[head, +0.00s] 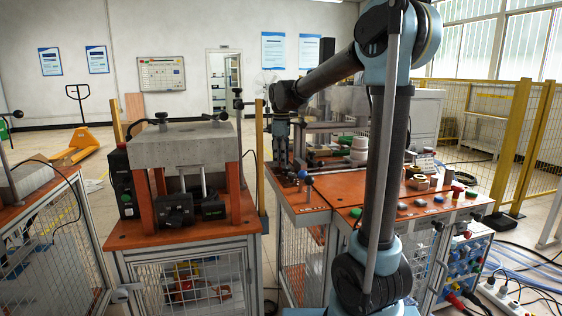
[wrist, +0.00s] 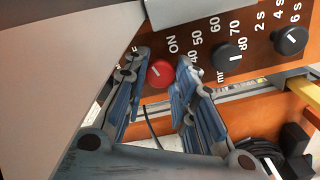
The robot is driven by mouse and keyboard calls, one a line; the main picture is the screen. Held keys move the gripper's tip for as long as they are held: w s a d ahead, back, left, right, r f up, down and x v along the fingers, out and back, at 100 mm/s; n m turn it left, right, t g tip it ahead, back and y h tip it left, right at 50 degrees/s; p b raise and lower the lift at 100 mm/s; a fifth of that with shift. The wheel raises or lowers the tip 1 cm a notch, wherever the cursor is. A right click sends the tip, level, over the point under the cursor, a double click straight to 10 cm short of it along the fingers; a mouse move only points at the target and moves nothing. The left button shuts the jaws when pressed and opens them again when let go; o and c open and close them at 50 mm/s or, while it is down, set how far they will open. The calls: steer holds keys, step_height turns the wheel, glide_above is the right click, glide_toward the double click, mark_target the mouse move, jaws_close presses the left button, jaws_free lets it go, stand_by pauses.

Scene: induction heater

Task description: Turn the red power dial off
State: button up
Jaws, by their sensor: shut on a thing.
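The red power dial (wrist: 159,74) is a round red knob with a white mark, on an orange-brown panel beside the printed word ON. In the wrist view my gripper (wrist: 163,68) has one blue-padded finger on each side of the dial and is shut on it. The OFF lettering is mostly hidden behind the left finger. In the head view my gripper (head: 281,150) points down at the back left of the orange workbench (head: 305,216). The red dial cannot be made out there.
Two black dials, one by a number scale (wrist: 229,57) and one by a seconds scale (wrist: 290,41), sit right of the red dial. A blue-topped lever (head: 308,181) stands near my gripper. A heavy grey block on orange legs (head: 180,143) stands to the left.

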steer(key=shift+w+d, duration=0.1)
steer(key=o, duration=0.8)
steer(key=shift+r, duration=0.15)
step_height(320, 180, up, 12)
stand_by(0.3)
